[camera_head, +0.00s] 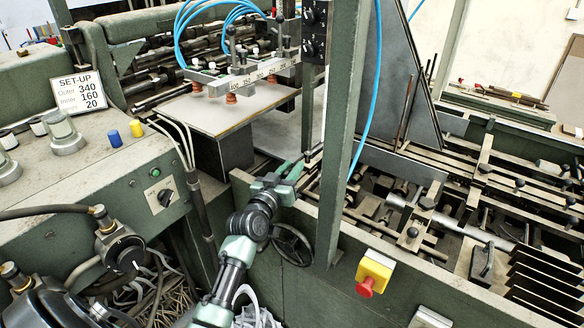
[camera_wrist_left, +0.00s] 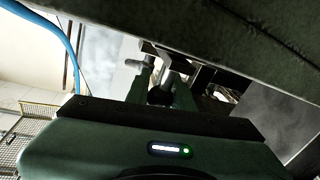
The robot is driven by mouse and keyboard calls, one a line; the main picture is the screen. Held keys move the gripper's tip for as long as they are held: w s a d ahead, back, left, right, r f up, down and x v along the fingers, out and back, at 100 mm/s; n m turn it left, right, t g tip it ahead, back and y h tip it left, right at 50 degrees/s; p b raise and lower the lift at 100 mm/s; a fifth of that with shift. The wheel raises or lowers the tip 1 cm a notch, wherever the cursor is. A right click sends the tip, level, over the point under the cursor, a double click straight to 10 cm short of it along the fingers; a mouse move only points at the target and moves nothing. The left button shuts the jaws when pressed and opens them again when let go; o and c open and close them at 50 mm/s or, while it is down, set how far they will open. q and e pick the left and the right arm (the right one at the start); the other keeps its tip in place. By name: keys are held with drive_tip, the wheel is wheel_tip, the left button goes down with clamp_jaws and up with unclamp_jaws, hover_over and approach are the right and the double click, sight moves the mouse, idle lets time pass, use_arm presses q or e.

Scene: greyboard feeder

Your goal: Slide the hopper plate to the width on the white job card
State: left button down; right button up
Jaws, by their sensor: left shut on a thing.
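The white job card (camera_head: 82,93) stands at the left on the green console and reads SET-UP, Outer 340, Inner 160, and a last line of 20. A scale bar (camera_head: 240,77) with printed numbers spans above the grey board (camera_head: 215,108). An upright grey plate (camera_head: 308,105), seemingly the hopper plate, stands right of the board, partly behind the green post. My left gripper (camera_head: 291,172) reaches low beside it, shut on a small part, seemingly its handle, mostly hidden by the fingers. In the left wrist view the fingers (camera_wrist_left: 158,82) close around a pale, peg-like part (camera_wrist_left: 170,77). My right gripper is out of view.
The green post (camera_head: 343,130) rises just right of my left gripper. A handwheel (camera_head: 292,245) sits below it, and a red stop button (camera_head: 366,287) is on the front. Blue hoses (camera_head: 370,90) hang nearby. Rails and rods (camera_head: 440,210) fill the right side.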

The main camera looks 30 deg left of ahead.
sight(284, 178)
use_arm(q)
drive_tip(key=c, duration=1.2)
unclamp_jaws()
drive_tip(key=shift+s, duration=0.1)
drive_tip(key=s, duration=0.2)
drive_tip(key=s+b, duration=0.1)
drive_tip(key=s, duration=0.4)
drive_tip(key=shift+s+d, duration=0.3)
drive_tip(key=shift+d, duration=0.1)
drive_tip(key=shift+f, duration=0.1)
